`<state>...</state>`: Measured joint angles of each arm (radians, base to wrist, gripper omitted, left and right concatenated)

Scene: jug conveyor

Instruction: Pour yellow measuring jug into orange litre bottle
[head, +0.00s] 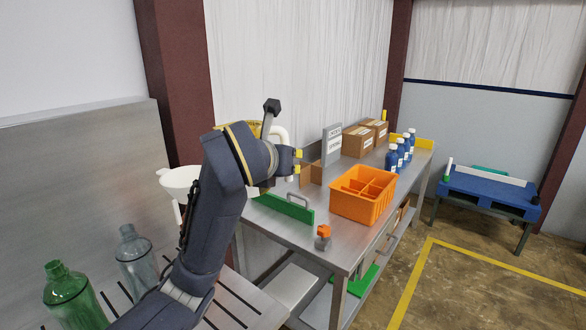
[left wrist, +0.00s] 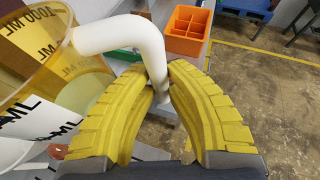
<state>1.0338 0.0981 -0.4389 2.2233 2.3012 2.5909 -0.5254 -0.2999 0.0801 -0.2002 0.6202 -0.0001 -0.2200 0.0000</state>
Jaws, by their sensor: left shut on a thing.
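My left gripper (head: 297,161) is shut on the white handle of the yellow measuring jug (head: 252,124). In the head view my arm hides most of the jug. In the left wrist view the see-through yellow jug (left wrist: 78,68), with black ML marks, fills the left side, and its white handle passes between the yellow fingers (left wrist: 163,85). A white funnel (head: 178,176) shows left of my arm, partly hidden by it. I see no clear orange litre bottle; a small brownish-orange patch shows at the lower left of the left wrist view. My right gripper is out of view.
A green bottle (head: 68,297) and a clear grey bottle (head: 135,255) stand at the lower left. An orange divided crate (head: 345,207), blue bottles (head: 392,157) and cardboard boxes (head: 357,141) stand on the steel table. An orange-topped item (head: 323,234) sits near its front edge.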

